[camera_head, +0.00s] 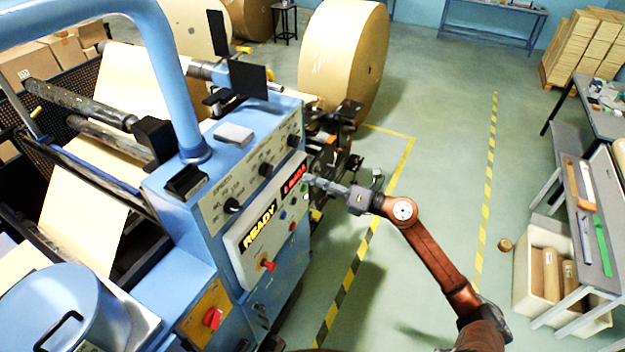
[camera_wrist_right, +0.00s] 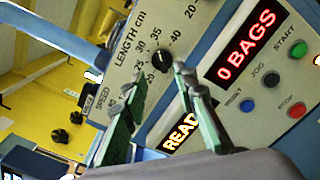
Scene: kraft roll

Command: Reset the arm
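My right arm reaches in from the lower right, and its gripper (camera_head: 320,183) is in front of the blue machine's control panel (camera_head: 238,262). In the right wrist view the two fingers of my right gripper (camera_wrist_right: 160,80) stand apart with nothing between them. Behind them are a black LENGTH knob (camera_wrist_right: 162,61), a red display reading 0 BAGS (camera_wrist_right: 247,45) and a partly covered READY sign (camera_wrist_right: 181,132). To the right are small START, JOG, RESET and STOP buttons. I cannot tell whether a finger touches the panel. My left gripper is not in view.
A large kraft roll (camera_head: 340,58) stands behind the machine. A grey bench (camera_head: 592,235) with tools is at the right, above a white bin (camera_head: 533,290) of small rolls. A small brown roll (camera_head: 505,245) lies on the floor. The green floor between yellow lines is mostly clear.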

